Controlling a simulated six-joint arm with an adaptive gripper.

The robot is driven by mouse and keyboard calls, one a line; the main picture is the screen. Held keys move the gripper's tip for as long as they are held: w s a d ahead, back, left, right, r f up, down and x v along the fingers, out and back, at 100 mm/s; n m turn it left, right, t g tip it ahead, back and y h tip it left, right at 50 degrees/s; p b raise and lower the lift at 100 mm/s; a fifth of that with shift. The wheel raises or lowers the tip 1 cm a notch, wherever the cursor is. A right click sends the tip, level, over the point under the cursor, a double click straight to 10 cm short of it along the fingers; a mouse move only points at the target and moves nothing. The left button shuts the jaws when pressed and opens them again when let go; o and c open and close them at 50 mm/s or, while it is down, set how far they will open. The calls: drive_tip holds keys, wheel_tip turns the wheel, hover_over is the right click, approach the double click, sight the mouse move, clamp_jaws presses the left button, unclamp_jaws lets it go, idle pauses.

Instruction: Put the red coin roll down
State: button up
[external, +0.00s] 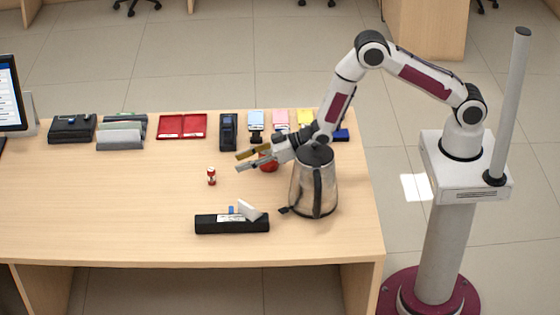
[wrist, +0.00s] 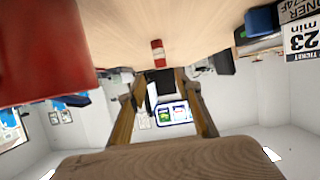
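The red coin roll (external: 211,176), red with a pale band, stands upright on the counter. It also shows at the top middle of the wrist view (wrist: 158,52), beyond the fingers. My gripper (external: 238,162) is open, with its fingers spread and nothing between them. It is to the right of the roll and apart from it. Both fingers show in the wrist view (wrist: 160,76), with a gap between their tips.
A steel kettle (external: 313,185) stands close beside my arm. A red object (external: 268,164) is partly hidden by my gripper and looms large in the wrist view (wrist: 40,50). A black holder (external: 232,225) lies in front. The counter left of the roll is clear.

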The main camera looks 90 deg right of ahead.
drive_tip(key=s+r+g, duration=0.2)
drive_tip(key=s+r, duration=0.6)
drive_tip(key=r, duration=0.3)
drive_tip(key=s+r+g, duration=0.2)
drive_tip(key=s+r, duration=0.7)
drive_tip(key=r, duration=0.3)
drive_tip(key=s+r+g, duration=0.2)
drive_tip(key=s, duration=1.5)
drive_tip(key=s+a+r+g, duration=0.1)
drive_tip(key=s+r, duration=0.1)
drive_tip(key=s, duration=1.4)
drive_tip(key=shift+s+g, duration=0.35)
drive_tip(key=shift+g, duration=0.05)
drive_tip(key=shift+a, duration=0.1)
